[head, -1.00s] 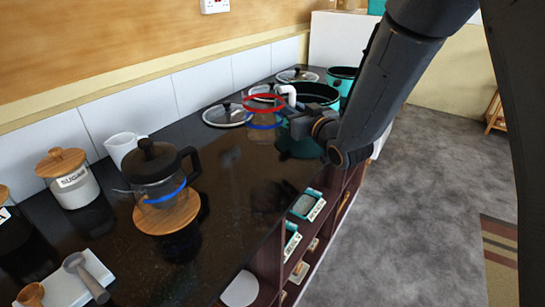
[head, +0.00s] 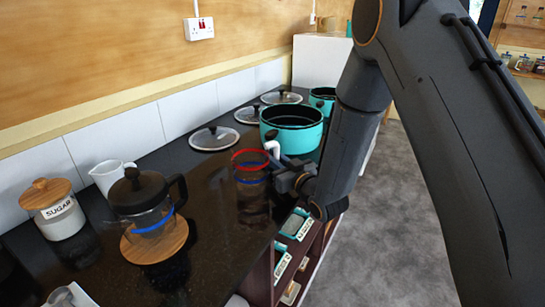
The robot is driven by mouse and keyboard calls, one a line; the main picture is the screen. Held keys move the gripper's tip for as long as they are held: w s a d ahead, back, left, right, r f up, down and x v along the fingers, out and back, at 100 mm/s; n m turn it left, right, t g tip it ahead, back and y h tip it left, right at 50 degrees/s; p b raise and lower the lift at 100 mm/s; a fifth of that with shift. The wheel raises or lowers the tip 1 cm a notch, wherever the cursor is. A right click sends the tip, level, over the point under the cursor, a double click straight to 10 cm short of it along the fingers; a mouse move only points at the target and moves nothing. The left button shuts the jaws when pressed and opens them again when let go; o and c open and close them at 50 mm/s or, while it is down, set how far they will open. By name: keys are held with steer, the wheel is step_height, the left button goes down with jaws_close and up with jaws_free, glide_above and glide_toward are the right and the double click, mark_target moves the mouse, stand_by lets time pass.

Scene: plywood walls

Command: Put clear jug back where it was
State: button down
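The clear jug (head: 250,187) has a red ring at its rim, a blue band below it and a white handle. It is upright over the dark counter, right of the French press and in front of the teal pot. My gripper (head: 277,164) is at its handle side, on the right, and appears shut on the handle. The fingertips are partly hidden, and I cannot tell whether the jug's base touches the counter.
A French press (head: 140,205) stands on a round wooden board (head: 160,245) at left. Teal pot (head: 292,128) and glass lids (head: 214,138) are farther back. Counter (head: 212,225) between press and jug is clear.

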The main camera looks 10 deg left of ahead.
steer(key=shift+f, duration=0.1)
steer(key=c, duration=2.2)
jaws_free()
steer(key=shift+f, duration=0.15)
steer(key=o, duration=0.5)
steer(key=shift+r, duration=0.3)
steer(key=b+v, duration=0.2)
steer(key=v, duration=1)
